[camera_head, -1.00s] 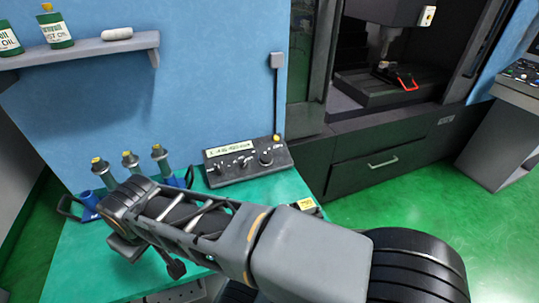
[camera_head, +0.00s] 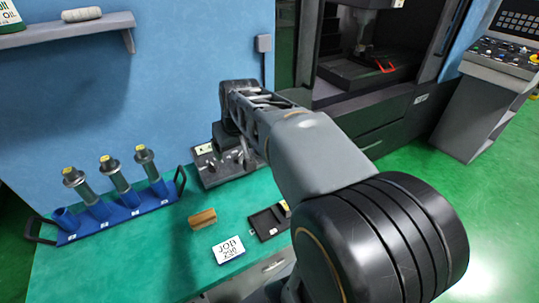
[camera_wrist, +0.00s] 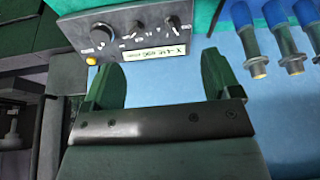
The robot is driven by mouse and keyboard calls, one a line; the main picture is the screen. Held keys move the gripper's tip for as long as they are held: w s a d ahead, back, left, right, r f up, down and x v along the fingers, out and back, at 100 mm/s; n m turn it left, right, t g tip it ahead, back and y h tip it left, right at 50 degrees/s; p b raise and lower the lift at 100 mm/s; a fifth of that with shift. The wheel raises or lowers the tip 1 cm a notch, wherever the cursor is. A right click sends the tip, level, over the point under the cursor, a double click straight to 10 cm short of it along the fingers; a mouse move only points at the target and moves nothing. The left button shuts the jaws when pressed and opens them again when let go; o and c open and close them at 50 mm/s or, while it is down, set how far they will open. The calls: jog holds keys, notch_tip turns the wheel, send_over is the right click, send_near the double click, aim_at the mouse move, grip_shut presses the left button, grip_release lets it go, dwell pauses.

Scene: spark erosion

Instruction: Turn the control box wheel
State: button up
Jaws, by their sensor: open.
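The dark control box (camera_head: 208,168) lies on the green bench top against the blue wall in the head view. My arm and gripper (camera_head: 240,160) hide its right part there. In the wrist view the box (camera_wrist: 150,27) appears upside down at the top, with a white label (camera_wrist: 163,54), several small knobs and one larger round wheel (camera_wrist: 103,34) at its left end. My gripper (camera_wrist: 157,78) is open and empty, its two fingers spread below the box in that view. The fingers appear apart from the wheel; the exact distance is unclear.
A blue rack (camera_head: 125,208) with several yellow-tipped holders stands left on the bench. A brown block (camera_head: 202,219), a JOB card (camera_head: 228,250) and a black tray (camera_head: 268,222) lie in front of the box. A shelf (camera_head: 70,29) is on the wall; the machine (camera_head: 385,130) stands right.

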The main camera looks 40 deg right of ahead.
jog(key=w+d+f+b, duration=0.3)
jog(key=w+d, duration=0.2)
jog(key=d, duration=0.4)
jog(key=w+d+f+b, duration=0.2)
jog(key=w+d+f, duration=0.25)
jog(key=d, duration=0.45)
jog(key=shift+m, duration=0.4)
jog(key=x, duration=1.1)
jog(key=shift+w+d, duration=0.15)
jog(key=shift+w, duration=0.1)
jog(key=shift+x, duration=0.85)
jog(key=c, duration=0.7)
